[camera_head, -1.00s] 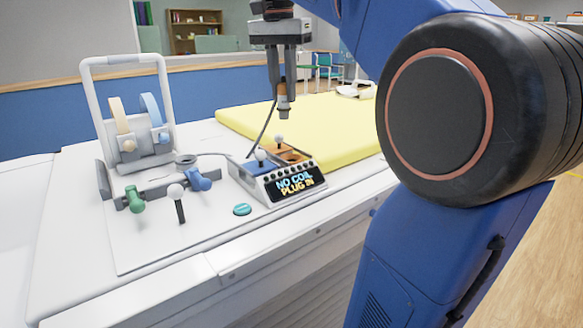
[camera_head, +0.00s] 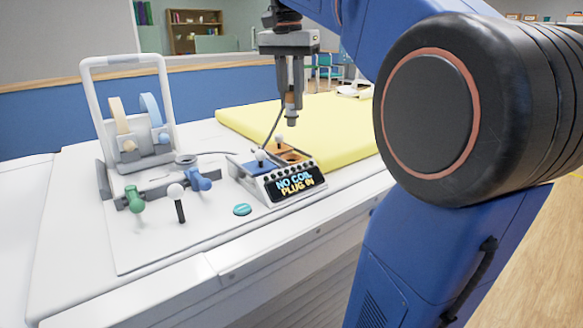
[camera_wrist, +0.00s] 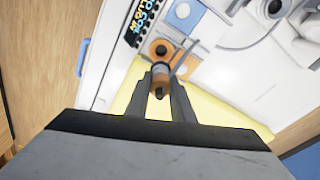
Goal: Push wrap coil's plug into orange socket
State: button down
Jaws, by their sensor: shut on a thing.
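My gripper (camera_head: 290,92) is shut on the wrap coil's plug (camera_head: 291,116), a dark plug with an orange-brown band, held upright with its tip down. A dark cable hangs from it toward the console. In the wrist view the plug (camera_wrist: 160,80) sits between the two fingers. The orange socket (camera_head: 291,155) is an orange panel with a dark round hole on the console top. The plug is in the air above it, apart from it. The wrist view shows the orange panel (camera_wrist: 152,54) just beyond the plug.
A blue panel with a white-knobbed lever (camera_head: 261,156) adjoins the orange one. The console display (camera_head: 294,184) reads "NO COIL PLUG IN". Left are green and blue handles (camera_head: 134,199) and a white frame (camera_head: 84,110). A yellow mat (camera_head: 235,118) lies behind.

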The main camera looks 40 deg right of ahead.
aim_at(292, 126)
jog(key=shift+f, duration=3.85)
jog(key=shift+f, duration=1.7)
jog(key=c, duration=1.5)
grip_release()
jog(key=shift+o, duration=0.2)
jog(key=shift+r, duration=0.1)
jog(key=r, duration=0.5)
jog(key=a+r, duration=0.1)
jog(key=r, duration=0.5)
jog(key=a+r, duration=0.1)
jog(key=r, duration=0.5)
jog(key=shift+s, duration=0.4)
